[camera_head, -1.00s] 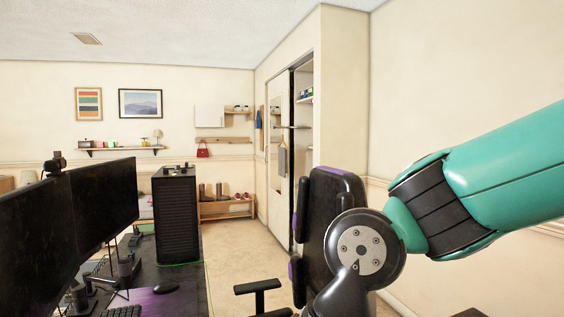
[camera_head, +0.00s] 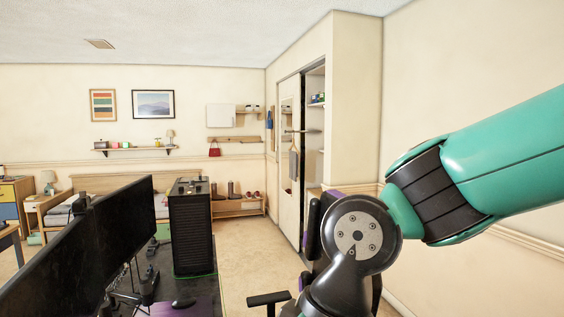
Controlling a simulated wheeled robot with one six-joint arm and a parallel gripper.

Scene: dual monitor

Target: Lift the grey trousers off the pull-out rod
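The grey trousers (camera_head: 294,163) hang small and far off at the closet in the back right of the room. They hang below a thin rod (camera_head: 299,131) that sticks out of the closet opening. At this distance I cannot make out how they lie over the rod. My arm crosses the right side of the picture, close to the camera. My gripper is outside the picture, so its state does not show.
A desk with two dark monitors (camera_head: 70,250) and a black PC tower (camera_head: 191,228) fills the lower left. A black office chair (camera_head: 312,230) stands partly behind my arm. Bare floor (camera_head: 247,255) lies between desk and chair toward the closet (camera_head: 315,150).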

